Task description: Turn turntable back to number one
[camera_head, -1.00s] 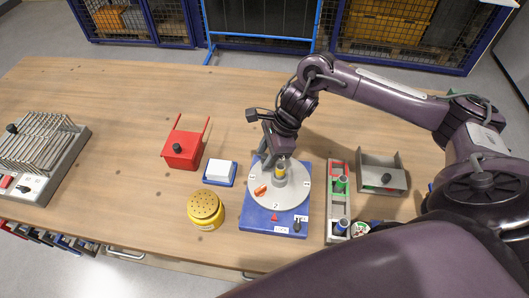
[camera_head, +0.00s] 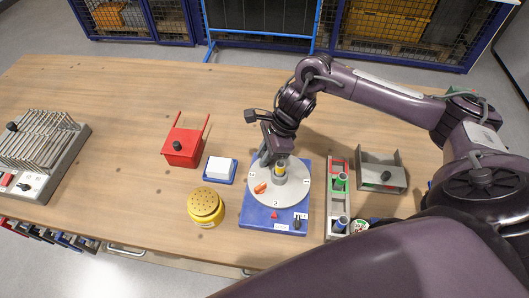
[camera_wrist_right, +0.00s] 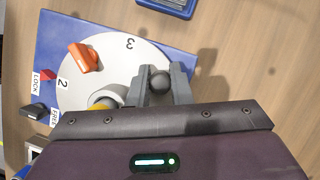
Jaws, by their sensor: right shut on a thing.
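The turntable is a pale grey disc (camera_head: 292,193) on a blue base (camera_head: 258,222). The number 2 is on the disc's near side by the red pointer (camera_head: 274,216); in the right wrist view (camera_wrist_right: 120,60) the disc shows 3 and 2. A grey post with a yellow top (camera_head: 280,171) stands at its middle, with an orange piece (camera_head: 260,188) beside it. My right gripper (camera_head: 266,160) is at the disc's far left edge. In the right wrist view its fingers are shut on a dark round knob (camera_wrist_right: 160,80). My left gripper is out of view.
A black lever (camera_head: 297,225) sits by the LOCK and FREE labels on the base. Left are a white block on a blue tray (camera_head: 221,182), a yellow perforated can (camera_head: 205,206) and a red holder (camera_head: 182,158). A rack (camera_head: 338,190) and a grey metal holder (camera_head: 381,170) stand close on the right.

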